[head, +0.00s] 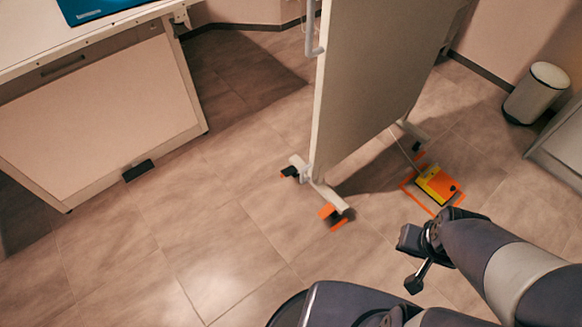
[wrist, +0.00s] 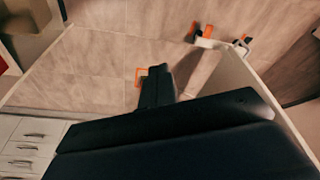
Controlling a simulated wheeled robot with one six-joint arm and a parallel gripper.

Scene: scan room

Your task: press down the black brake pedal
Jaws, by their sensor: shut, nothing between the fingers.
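A black pedal (head: 139,171) sticks out low at the foot of the white-panelled table on the left, just above the floor. It looks like the black brake pedal, and I cannot see it in the wrist view. My gripper (head: 414,284) is at the lower right in the head view, far from that pedal, with the screen's feet between them. In the wrist view my gripper (wrist: 156,72) is shut and empty, above the floor, with part of an orange floor outline (wrist: 139,74) behind it.
A tall panel screen (head: 365,85) stands in the middle on feet with orange and black parts (head: 333,216). A yellow and orange foot switch (head: 433,180) lies inside an orange floor outline. A bin (head: 538,92) stands at right. Floor before the table is clear.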

